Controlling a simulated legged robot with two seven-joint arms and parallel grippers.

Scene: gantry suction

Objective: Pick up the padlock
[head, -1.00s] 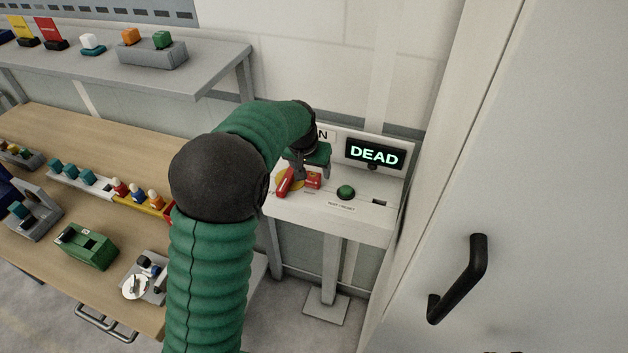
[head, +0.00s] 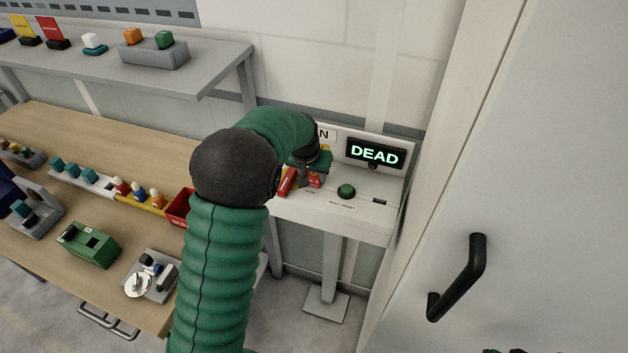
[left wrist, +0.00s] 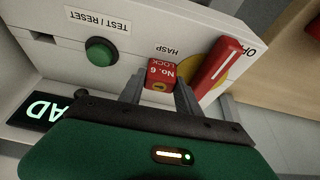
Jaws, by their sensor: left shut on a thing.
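The padlock (left wrist: 161,74) is a small red block marked "No. 6 LOCK" in the left wrist view, at the spot labelled HASP on the white panel. My left gripper (left wrist: 160,88) is shut on it, one grey finger on each side. In the head view the padlock (head: 315,180) shows as a small red patch below my left gripper (head: 309,180). Whether the padlock is touching the panel I cannot tell. A red switch handle (left wrist: 217,68) on a yellow disc is beside it.
The white panel (head: 365,222) carries a green TEST / RESET button (head: 346,191) and a display (head: 375,153) reading DEAD. A wooden bench (head: 120,142) with several small parts and a red bin (head: 180,207) is at left. A door with a black handle (head: 460,276) is at right.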

